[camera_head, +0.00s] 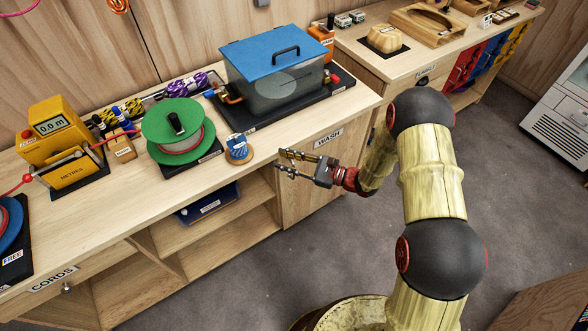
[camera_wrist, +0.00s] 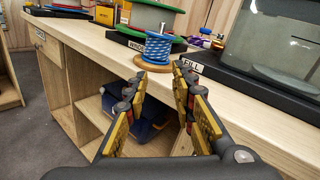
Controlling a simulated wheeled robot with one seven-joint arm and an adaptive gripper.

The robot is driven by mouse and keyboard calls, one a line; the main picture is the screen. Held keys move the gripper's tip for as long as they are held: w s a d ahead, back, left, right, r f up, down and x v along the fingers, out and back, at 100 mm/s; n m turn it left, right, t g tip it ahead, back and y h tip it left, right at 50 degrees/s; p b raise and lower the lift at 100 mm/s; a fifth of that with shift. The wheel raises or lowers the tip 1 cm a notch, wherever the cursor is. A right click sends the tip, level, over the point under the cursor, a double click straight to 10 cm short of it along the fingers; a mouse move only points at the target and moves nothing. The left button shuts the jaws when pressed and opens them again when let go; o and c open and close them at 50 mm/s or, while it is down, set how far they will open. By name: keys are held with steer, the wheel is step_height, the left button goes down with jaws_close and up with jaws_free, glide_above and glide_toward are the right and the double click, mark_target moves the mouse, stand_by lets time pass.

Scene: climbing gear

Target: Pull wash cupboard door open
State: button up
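The wash cupboard door (camera_head: 308,186) is a light wood panel under the counter, below the WASH label (camera_head: 328,138). It looks closed; its handle does not show clearly in either view. My gripper (camera_head: 282,165) is in front of the counter's front edge, near the left side of the door and the open shelves. In the wrist view my gripper (camera_wrist: 158,75) has its two fingers spread apart with nothing between them. It points toward the counter edge and the shelf opening. I cannot tell whether it touches anything.
Above the door stands a clear tank with a blue lid (camera_head: 275,55). A blue cord spool (camera_head: 237,148) sits near the counter edge, and a green reel (camera_head: 178,132) is left of it. Open shelves (camera_head: 220,225) hold a blue item (camera_head: 208,204). Grey floor (camera_head: 345,235) is clear before the door.

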steer(key=w+d+f+m+t+h, duration=0.1)
steer(key=d+f+m+t+h, duration=0.3)
steer(key=f, duration=0.5)
steer(key=w+d+f+m+t+h, duration=0.15)
steer(key=d+f+m+t, duration=0.3)
steer(key=f, duration=0.45)
steer(key=shift+m+g+y, duration=0.25)
steer(key=shift+g, duration=0.2)
steer(key=x, duration=0.8)
steer(key=shift+s+a+r, duration=0.1)
steer(key=shift+s+a, duration=0.05)
steer(key=shift+a, duration=0.1)
steer(key=shift+c, duration=1.3)
jaws_close()
